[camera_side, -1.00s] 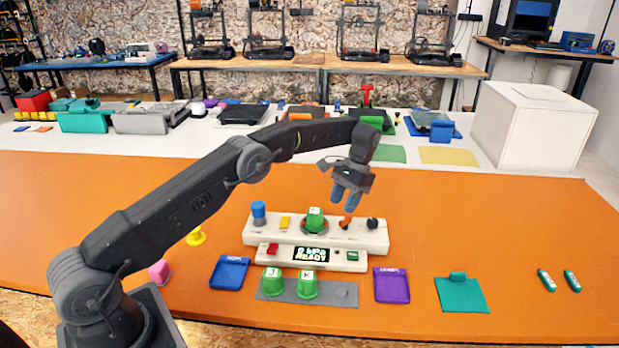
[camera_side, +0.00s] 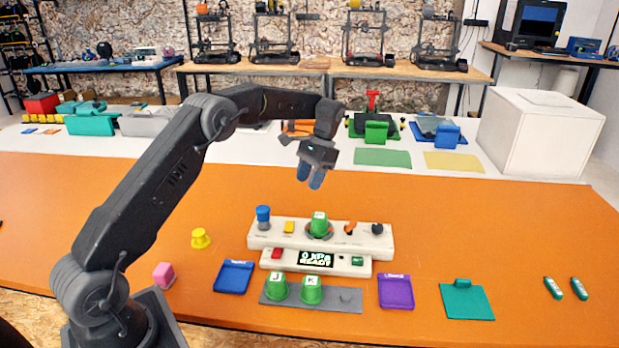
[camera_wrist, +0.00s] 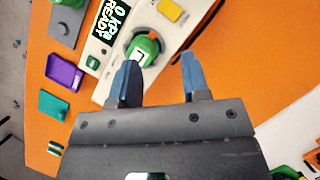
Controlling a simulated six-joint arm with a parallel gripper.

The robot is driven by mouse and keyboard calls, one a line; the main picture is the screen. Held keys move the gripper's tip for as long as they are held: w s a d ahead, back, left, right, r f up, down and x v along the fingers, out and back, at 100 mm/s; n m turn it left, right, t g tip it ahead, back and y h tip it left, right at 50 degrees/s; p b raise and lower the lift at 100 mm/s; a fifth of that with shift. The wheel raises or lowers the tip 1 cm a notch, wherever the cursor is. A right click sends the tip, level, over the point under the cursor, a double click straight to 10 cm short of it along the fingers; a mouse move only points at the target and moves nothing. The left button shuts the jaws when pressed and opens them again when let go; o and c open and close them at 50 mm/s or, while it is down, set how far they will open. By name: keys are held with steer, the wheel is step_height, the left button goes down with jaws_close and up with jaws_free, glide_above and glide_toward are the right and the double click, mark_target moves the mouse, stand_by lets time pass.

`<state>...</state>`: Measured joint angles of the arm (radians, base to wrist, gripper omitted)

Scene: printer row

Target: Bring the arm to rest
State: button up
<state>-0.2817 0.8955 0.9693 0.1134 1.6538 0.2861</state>
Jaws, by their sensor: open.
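My gripper (camera_side: 310,176) hangs in the air above and behind the white control panel, its blue fingers pointing down. In the wrist view the two blue fingers (camera_wrist: 158,80) are apart with nothing between them. The white panel (camera_side: 340,245) carries a green cup-like piece (camera_side: 319,226) on a round seat, which also shows in the wrist view (camera_wrist: 144,48). A blue knob (camera_side: 263,216), a yellow button (camera_side: 289,227) and an orange switch (camera_side: 351,228) are on it too. The display (camera_side: 316,258) reads "0 kPa READY".
Green pieces J (camera_side: 276,288) and K (camera_side: 312,290) stand on a grey strip. Blue (camera_side: 234,277), purple (camera_side: 396,292) and teal (camera_side: 467,302) trays lie along the front. A yellow piece (camera_side: 200,239) and a pink block (camera_side: 164,275) are near my arm. Orange table to the right is mostly clear.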

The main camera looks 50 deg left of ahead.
steer(key=s+d+r+t, duration=0.5)
steer(key=s+d+r, duration=0.6)
steer(key=r, duration=0.4)
steer(key=s+d+f+t, duration=0.1)
steer(key=s+d+t, duration=0.1)
steer(key=s, duration=0.7)
steer(key=s+d+f+t, duration=0.1)
steer(key=s+d+t, duration=0.2)
steer(key=s, duration=0.7)
steer(key=shift+d+f, duration=0.25)
steer(key=shift+f, duration=0.05)
